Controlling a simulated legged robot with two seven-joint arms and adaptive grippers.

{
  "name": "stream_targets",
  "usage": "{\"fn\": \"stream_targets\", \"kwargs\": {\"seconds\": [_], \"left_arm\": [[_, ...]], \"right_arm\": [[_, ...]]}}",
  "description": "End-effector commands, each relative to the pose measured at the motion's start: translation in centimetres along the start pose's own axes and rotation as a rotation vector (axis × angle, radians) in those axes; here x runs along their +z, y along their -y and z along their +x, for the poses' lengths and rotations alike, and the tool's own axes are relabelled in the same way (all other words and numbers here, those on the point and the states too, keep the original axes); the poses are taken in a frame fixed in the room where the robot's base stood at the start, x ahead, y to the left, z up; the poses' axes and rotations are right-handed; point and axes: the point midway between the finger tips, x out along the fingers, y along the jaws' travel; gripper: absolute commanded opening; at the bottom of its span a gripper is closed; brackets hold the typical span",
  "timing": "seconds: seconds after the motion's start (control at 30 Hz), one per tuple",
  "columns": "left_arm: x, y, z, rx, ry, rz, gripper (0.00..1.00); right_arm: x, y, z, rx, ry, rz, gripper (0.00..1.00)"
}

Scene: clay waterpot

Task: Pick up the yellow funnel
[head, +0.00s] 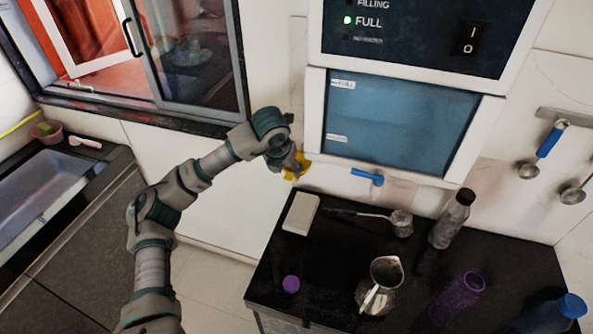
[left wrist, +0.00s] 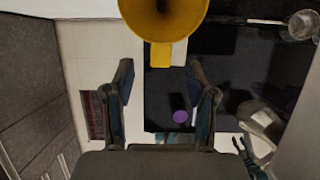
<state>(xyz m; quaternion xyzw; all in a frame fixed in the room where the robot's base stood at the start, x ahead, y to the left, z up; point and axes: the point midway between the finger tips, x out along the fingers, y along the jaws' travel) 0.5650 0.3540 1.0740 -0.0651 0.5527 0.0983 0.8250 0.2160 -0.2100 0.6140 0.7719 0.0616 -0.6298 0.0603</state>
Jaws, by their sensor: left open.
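The yellow funnel (head: 298,167) shows partly in the head view, just past my left gripper (head: 290,163), against the wall left of the water machine. In the left wrist view the funnel (left wrist: 163,18) is at the top centre, its round mouth facing the camera and its flat tab hanging down. My left gripper (left wrist: 165,95) is open in that view, its two fingers apart, with the funnel beyond the fingertips. Nothing shows between the fingers except the background. In the head view the gripper hides part of the funnel.
A water machine (head: 395,125) with a blue tap (head: 368,177) hangs beside the funnel. Below, a black counter (head: 330,255) holds a white box (head: 300,213), a metal pot (head: 385,278), a purple cap (head: 291,284) and several bottles. A window (head: 185,50) is at left.

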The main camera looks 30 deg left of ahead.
Motion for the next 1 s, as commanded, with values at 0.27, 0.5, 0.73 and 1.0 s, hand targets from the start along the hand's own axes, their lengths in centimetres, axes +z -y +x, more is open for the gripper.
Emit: {"fn": "stream_targets", "kwargs": {"seconds": [0.27, 0.5, 0.73, 1.0], "left_arm": [[-0.4, 0.2, 3.7, 0.002, -0.003, 0.0, 0.56], [-0.3, 0.3, 5.4, 0.001, -0.001, 0.002, 0.56], [-0.3, 0.2, 5.4, 0.0, 0.0, 0.001, 0.41], [-0.3, 0.1, 5.4, 0.0, -0.001, 0.0, 0.01]], "right_arm": [[0.0, -0.1, -1.6, 0.0, -0.004, 0.001, 0.4], [0.1, -0.2, -2.6, -0.001, -0.005, 0.002, 0.4], [-0.1, -0.1, -2.6, 0.001, -0.003, 0.002, 0.4], [-0.1, -0.1, -2.5, 0.002, -0.004, 0.002, 0.4]]}}
